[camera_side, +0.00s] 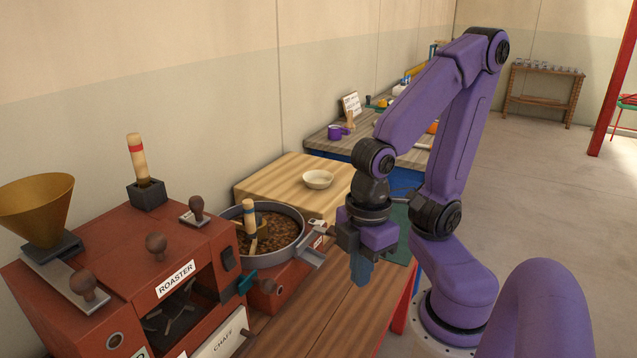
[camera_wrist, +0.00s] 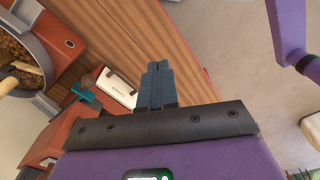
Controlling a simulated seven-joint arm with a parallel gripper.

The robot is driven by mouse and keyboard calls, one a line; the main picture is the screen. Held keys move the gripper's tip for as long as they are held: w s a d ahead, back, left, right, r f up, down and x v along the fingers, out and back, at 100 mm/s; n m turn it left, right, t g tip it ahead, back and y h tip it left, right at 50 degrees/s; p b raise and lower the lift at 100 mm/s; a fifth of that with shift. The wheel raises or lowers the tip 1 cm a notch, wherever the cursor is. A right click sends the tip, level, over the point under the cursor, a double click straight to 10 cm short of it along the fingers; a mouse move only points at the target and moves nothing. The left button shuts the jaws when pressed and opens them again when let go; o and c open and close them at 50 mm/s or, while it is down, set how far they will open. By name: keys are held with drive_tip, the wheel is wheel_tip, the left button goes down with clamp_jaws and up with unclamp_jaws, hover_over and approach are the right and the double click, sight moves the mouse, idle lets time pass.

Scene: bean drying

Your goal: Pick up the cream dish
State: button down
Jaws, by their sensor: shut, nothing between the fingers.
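The cream dish (camera_side: 318,179) is a small round shallow bowl. It sits upright on a light wooden block-like surface (camera_side: 284,176) behind the bean tray, in the side view. It does not show in the wrist view. My gripper (camera_side: 360,270) points down over the brown wooden bench, in front and to the right of the dish and well apart from it. In the wrist view its fingers (camera_wrist: 158,84) are together with nothing between them.
The red roaster (camera_side: 170,265) with a brass funnel (camera_side: 38,208) stands at left. A round pan of beans (camera_side: 294,213) with a wooden-handled stirrer (camera_side: 249,219) lies between roaster and dish. The bench (camera_side: 345,318) below my gripper looks clear.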

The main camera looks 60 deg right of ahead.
drive_tip(key=c, duration=1.8)
unclamp_jaws()
drive_tip(key=shift+o, duration=1.2)
